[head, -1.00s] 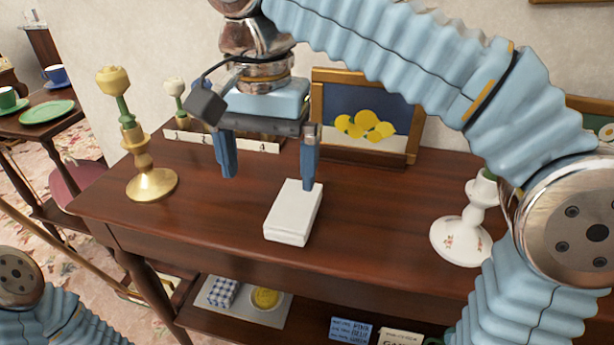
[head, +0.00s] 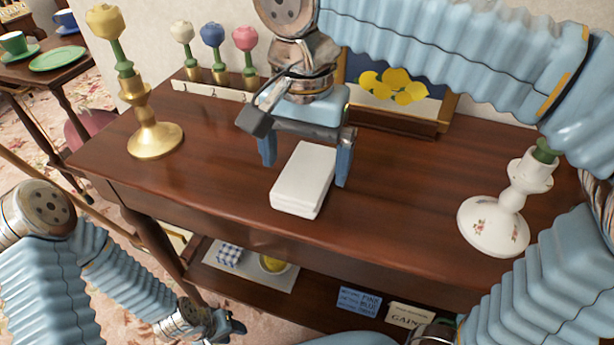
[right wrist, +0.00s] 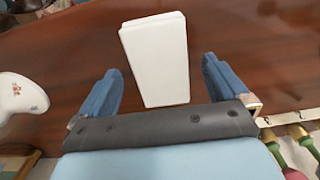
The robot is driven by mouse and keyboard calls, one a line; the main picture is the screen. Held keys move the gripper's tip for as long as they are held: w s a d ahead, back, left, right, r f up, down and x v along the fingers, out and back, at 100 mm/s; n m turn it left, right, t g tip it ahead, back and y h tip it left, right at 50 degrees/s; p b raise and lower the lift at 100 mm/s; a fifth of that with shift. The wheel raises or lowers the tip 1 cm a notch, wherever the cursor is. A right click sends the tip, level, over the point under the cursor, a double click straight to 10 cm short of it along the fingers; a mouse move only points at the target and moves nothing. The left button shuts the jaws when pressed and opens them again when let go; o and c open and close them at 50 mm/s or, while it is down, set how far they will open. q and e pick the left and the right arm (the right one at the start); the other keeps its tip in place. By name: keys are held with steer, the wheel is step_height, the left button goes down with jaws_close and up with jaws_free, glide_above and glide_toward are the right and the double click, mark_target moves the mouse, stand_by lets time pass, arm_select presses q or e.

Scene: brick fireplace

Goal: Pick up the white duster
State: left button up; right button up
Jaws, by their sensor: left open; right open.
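The white duster (head: 303,182), a white block, lies flat on the brown wooden table (head: 400,205). My right gripper (head: 305,172) is open and hangs over the duster's far end, with one blue finger on each side of it. In the right wrist view, the duster (right wrist: 155,55) shows between and beyond the two open fingertips (right wrist: 158,75), with a gap on each side. It is not gripped. My left gripper (head: 226,326) is low at the front, beside the lower shelf, empty and away from the duster.
A gold candlestick (head: 154,138) stands at left and a white floral candlestick (head: 497,222) at right. Behind are tulip ornaments (head: 213,45), a hook rack (head: 215,92) and a lemon picture (head: 395,88).

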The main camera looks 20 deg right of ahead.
mark_target(304, 174)
step_height(304, 174, down, 3)
steer(key=shift+f, duration=0.15)
steer(key=c, duration=1)
steer(key=shift+r, duration=0.4)
step_height(304, 174, up, 2)
steer(key=shift+r, duration=0.2)
steer(key=s+a+r, duration=0.1)
steer(key=s+r, duration=0.1)
steer(key=r, duration=0.1)
steer(key=s+a+r+p, duration=0.1)
steer(key=r, duration=0.1)
steer(key=shift+s+a+r, duration=0.15)
steer(key=shift+s+a, duration=0.15)
steer(key=s+a+r, duration=0.1)
steer(key=s, duration=0.1)
steer(key=s+a+r, duration=0.2)
steer(key=s, duration=0.1)
steer(key=s+a+r, duration=0.1)
steer(key=s+a, duration=0.1)
steer(key=s, duration=0.1)
steer(key=shift+a+r+p, duration=0.2)
steer(key=shift+r+p, duration=0.1)
